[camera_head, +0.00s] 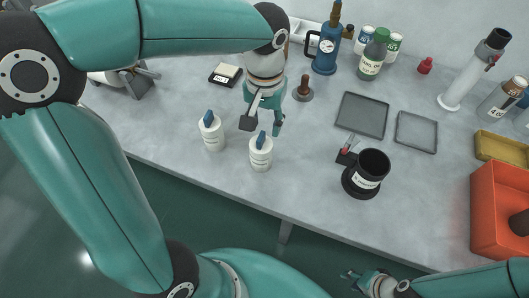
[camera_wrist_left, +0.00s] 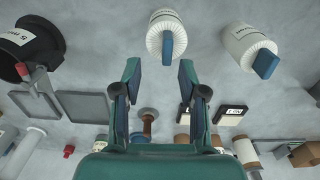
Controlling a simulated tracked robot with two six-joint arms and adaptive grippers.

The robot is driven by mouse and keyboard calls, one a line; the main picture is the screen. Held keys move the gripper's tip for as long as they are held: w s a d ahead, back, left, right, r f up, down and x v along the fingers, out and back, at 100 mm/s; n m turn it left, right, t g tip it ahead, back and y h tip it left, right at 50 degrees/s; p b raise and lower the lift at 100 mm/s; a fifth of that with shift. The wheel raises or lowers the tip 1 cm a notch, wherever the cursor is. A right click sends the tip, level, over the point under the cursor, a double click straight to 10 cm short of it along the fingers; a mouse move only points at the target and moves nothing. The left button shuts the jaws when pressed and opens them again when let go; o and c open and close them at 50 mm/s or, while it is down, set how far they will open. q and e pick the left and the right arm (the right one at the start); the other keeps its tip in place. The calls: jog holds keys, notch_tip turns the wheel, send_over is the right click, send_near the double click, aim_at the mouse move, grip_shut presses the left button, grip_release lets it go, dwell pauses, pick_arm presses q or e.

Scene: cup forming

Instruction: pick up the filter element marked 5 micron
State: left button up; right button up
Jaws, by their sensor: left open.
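Two white ribbed filter elements with blue tabs stand on the grey bench. The left one (camera_head: 212,136) is at the right in the wrist view (camera_wrist_left: 245,43); the right one (camera_head: 260,156) is at top centre there (camera_wrist_left: 162,32). Their markings are too small to read. A black cup (camera_head: 374,162) stands to their right; its label in the wrist view (camera_wrist_left: 30,50) seems to begin "5 mi". My left gripper (camera_head: 262,126) is open and empty, just behind the right element, jaws apart in the wrist view (camera_wrist_left: 159,75). My right gripper (camera_head: 358,280) is low at the front; its jaws are unclear.
Two grey trays (camera_head: 362,115) (camera_head: 416,132), a brown-handled stamp-like tool (camera_head: 303,90) and a black-and-white box (camera_head: 225,75) lie behind. Bottles (camera_head: 373,58) line the back. An orange bin (camera_head: 486,205) stands at right.

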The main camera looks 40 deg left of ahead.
aim_at(261, 137)
pick_arm(q)
jog(key=f, duration=0.3)
jog(key=s+f, duration=0.1)
jog(key=f, duration=0.1)
jog(key=shift+a+f+p, duration=0.1)
jog(key=shift+a+p, duration=0.25)
jog(key=shift+w+f, duration=0.1)
jog(key=shift+f, duration=0.25)
grip_shut()
